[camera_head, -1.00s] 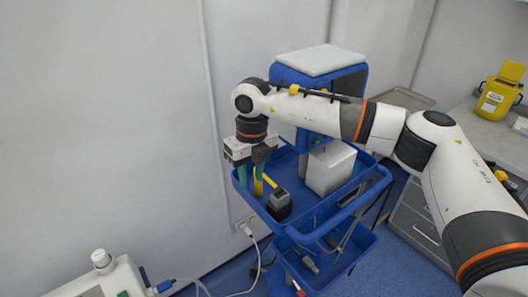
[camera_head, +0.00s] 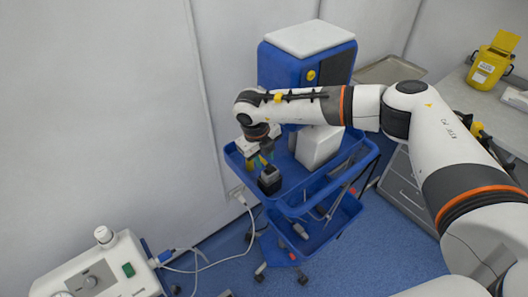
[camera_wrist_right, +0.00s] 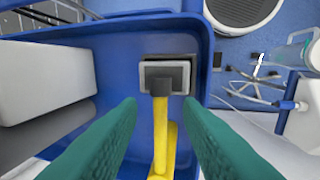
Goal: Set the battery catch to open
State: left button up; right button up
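A tool with a yellow handle (camera_wrist_right: 160,130) and a grey and black block (camera_wrist_right: 168,76) at its end is on the blue trolley tray. The block (camera_head: 270,178) also shows in the head view, just right of my right gripper. The battery catch cannot be told apart clearly. My right gripper (camera_head: 260,162) is over the tray's left end. In the right wrist view its two green fingers (camera_wrist_right: 160,108) are apart, one on each side of the yellow handle, with gaps on both sides. My left gripper is not in view.
A white box (camera_head: 318,146) stands on the tray (camera_head: 300,208) right of the tool. A blue device with a white top (camera_head: 308,40) rises behind. A lower tray (camera_head: 335,232) holds small items. A white machine (camera_head: 100,275) is at lower left.

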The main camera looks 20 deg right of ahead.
jog(key=shift+f, duration=0.3)
grip_shut()
jog(key=b, duration=0.1)
jog(key=d+n+b, duration=0.1)
jog(key=b, duration=0.1)
jog(key=shift+w+d+f+n, duration=0.1)
jog(key=shift+w+f+n, duration=0.15)
jog(key=shift+w+n, duration=0.05)
jog(key=shift+w+d+r+n+b, duration=0.2)
jog(key=shift+d+r+n+b, duration=0.2)
jog(key=shift+n+b, duration=0.25)
grip_release()
